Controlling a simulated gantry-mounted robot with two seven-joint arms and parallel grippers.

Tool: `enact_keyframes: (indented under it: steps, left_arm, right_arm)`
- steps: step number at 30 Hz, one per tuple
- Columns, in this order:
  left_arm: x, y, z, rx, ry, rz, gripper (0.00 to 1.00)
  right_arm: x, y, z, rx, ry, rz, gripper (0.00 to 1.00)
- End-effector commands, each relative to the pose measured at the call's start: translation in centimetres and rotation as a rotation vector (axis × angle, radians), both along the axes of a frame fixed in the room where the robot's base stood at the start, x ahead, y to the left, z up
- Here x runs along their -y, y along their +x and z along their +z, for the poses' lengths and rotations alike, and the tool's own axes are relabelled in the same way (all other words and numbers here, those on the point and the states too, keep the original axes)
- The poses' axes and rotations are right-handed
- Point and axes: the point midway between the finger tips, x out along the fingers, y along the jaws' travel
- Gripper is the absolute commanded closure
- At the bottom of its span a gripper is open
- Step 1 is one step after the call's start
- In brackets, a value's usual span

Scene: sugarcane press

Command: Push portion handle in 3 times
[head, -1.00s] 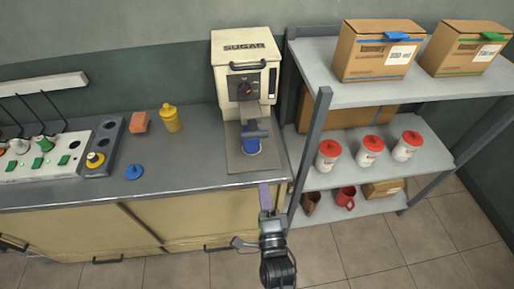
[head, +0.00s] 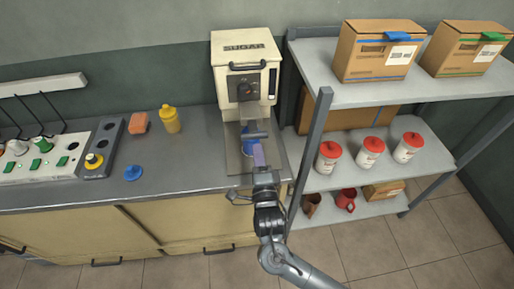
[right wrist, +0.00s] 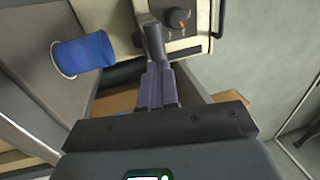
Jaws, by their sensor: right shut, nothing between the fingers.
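The cream press machine (head: 245,78) stands on the counter against the wall, with a dial on its front. Its grey portion handle (head: 256,135) sticks out low at the front. In the right wrist view the handle (right wrist: 154,40) is a dark grey cylinder just beyond my fingertips. A blue cup (head: 248,148) stands below the handle on the machine's base. My right gripper (head: 259,153) is shut and empty, its purple fingers pointing at the handle from the front. I cannot tell whether they touch it. In the right wrist view the cup (right wrist: 84,54) is beside the fingers. My left gripper is out of view.
A metal shelf (head: 430,92) with boxes and red-lidded tubs stands close on the right, its upright post near my right arm.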

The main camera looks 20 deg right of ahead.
Motion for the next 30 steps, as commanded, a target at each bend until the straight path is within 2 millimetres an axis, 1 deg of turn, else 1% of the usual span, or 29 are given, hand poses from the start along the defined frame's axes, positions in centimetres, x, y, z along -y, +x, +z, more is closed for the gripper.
enact_keyframes:
  steps: [3,7,20,23,27,30]
  left_arm:
    - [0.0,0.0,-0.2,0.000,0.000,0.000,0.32]
    - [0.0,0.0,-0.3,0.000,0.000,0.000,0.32]
    - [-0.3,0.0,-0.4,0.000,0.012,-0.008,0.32]
    - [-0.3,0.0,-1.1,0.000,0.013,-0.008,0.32]
    - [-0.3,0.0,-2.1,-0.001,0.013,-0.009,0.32]
    - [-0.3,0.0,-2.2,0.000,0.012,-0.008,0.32]
  right_arm:
    - [0.3,1.2,0.2,0.001,-0.001,0.001,1.00]
    - [0.4,1.8,0.4,0.000,-0.001,0.001,1.00]
    - [0.5,2.1,0.4,-0.001,0.001,0.000,1.00]
    - [0.8,3.1,0.1,0.001,0.000,-0.003,1.00]
    - [1.3,5.3,0.1,0.001,0.001,-0.004,1.00]
    - [1.5,6.0,0.3,0.000,0.000,-0.002,1.00]
